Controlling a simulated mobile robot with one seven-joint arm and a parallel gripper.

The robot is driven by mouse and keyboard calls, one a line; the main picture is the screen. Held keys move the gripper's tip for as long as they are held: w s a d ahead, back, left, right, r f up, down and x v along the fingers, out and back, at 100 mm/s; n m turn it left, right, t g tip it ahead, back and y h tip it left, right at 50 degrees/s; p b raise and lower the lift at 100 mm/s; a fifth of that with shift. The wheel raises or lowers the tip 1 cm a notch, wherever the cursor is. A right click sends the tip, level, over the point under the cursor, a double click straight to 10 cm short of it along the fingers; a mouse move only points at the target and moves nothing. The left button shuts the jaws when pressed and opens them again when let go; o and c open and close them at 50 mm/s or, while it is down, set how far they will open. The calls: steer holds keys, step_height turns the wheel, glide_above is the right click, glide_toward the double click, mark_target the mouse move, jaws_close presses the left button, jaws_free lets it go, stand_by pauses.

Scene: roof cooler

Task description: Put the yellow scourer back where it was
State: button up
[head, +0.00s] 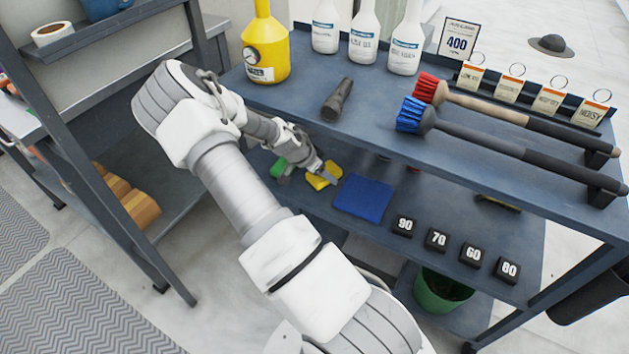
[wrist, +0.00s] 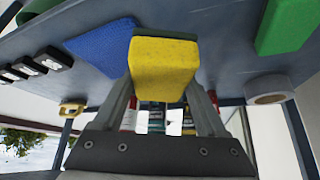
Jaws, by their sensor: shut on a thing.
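The yellow scourer (wrist: 165,68) is a block with a dark pad layer along one edge. My gripper (wrist: 163,90) is shut on it, one finger on each side. In the head view the scourer (head: 317,182) and my gripper (head: 325,175) are over the lower shelf, left of a blue cloth. I cannot tell whether the scourer touches the shelf. A green scourer (head: 278,168) lies to the left, partly hidden by my arm; it also shows at the right of the wrist view (wrist: 285,25).
The blue cloth (head: 363,198) lies flat beside the scourer, with several black number blocks (head: 437,239) further right. The upper shelf (head: 390,125) overhangs the back and holds bottles, a torch (head: 337,100) and two long brushes. A green bucket (head: 440,290) stands below.

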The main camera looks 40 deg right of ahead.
steer(key=w+f, duration=0.1)
steer(key=w, duration=0.1)
steer(key=w+f+b, duration=0.1)
steer(key=w, duration=0.1)
steer(key=w+d+f, duration=0.1)
steer(key=shift+w+f+b, duration=0.3)
steer(key=shift+w+b, duration=0.1)
steer(key=shift+w+f+b, duration=0.1)
steer(key=shift+f+b, duration=0.75)
steer(key=shift+f, duration=1.1)
steer(key=shift+f, duration=0.1)
steer(key=shift+f, duration=0.15)
steer(key=o, duration=1.2)
steer(key=shift+o, duration=0.2)
